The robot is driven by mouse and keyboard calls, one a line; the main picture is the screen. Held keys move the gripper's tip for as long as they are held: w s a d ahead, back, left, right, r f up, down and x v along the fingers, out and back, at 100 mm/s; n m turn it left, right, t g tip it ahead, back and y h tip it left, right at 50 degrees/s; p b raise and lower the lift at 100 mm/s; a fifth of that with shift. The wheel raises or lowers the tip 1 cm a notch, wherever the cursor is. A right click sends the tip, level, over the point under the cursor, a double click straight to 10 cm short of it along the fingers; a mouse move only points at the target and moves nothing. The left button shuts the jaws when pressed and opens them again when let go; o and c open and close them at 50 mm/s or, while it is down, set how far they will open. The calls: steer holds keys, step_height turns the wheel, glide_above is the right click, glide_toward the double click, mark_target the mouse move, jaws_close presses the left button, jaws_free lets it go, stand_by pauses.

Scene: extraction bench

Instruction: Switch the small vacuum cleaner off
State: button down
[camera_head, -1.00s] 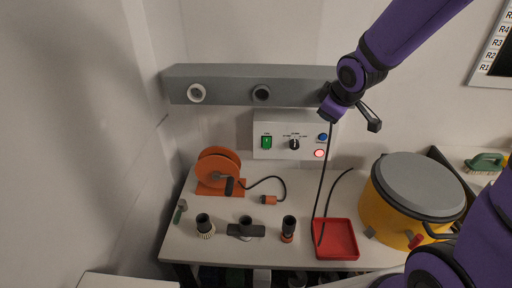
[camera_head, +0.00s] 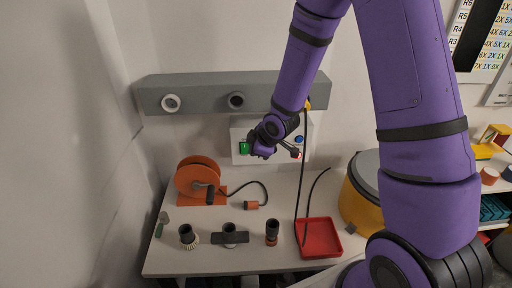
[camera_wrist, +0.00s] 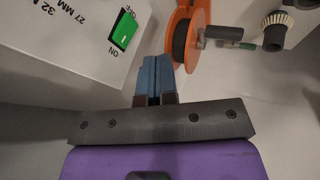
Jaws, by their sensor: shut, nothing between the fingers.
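The small vacuum cleaner looks to be the yellow drum (camera_head: 357,208) with a grey lid at the right of the bench, partly hidden by my arm. The white control panel (camera_head: 240,128) on the back wall carries a green rocker switch (camera_head: 244,148), a blue button (camera_head: 299,139) and a red lamp (camera_head: 297,155). In the wrist view the green rocker (camera_wrist: 124,29) sits upper left, marked OFF and ON; I cannot tell which side is pressed. My gripper (camera_wrist: 156,80) is shut and empty, in front of the panel and apart from the rocker. My arm hides the panel's middle dial.
An orange cable reel (camera_head: 198,177) stands at the left below the panel. Several dark nozzles, such as one at the front (camera_head: 272,233), and a red tray (camera_head: 320,240) lie on the bench (camera_head: 170,262). A grey rail (camera_head: 200,95) runs above the panel. A black hose hangs nearby.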

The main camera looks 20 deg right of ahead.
mark_target(245, 154)
steer(key=w+f, duration=0.6)
steer(key=w, duration=0.1)
stand_by(0.3)
steer(key=shift+w, duration=0.1)
steer(key=shift+w+d+f, duration=0.1)
steer(key=shift+w+f, duration=0.2)
steer(key=shift+w, duration=0.05)
steer(key=shift+f, duration=0.2)
steer(key=shift+r, duration=0.15)
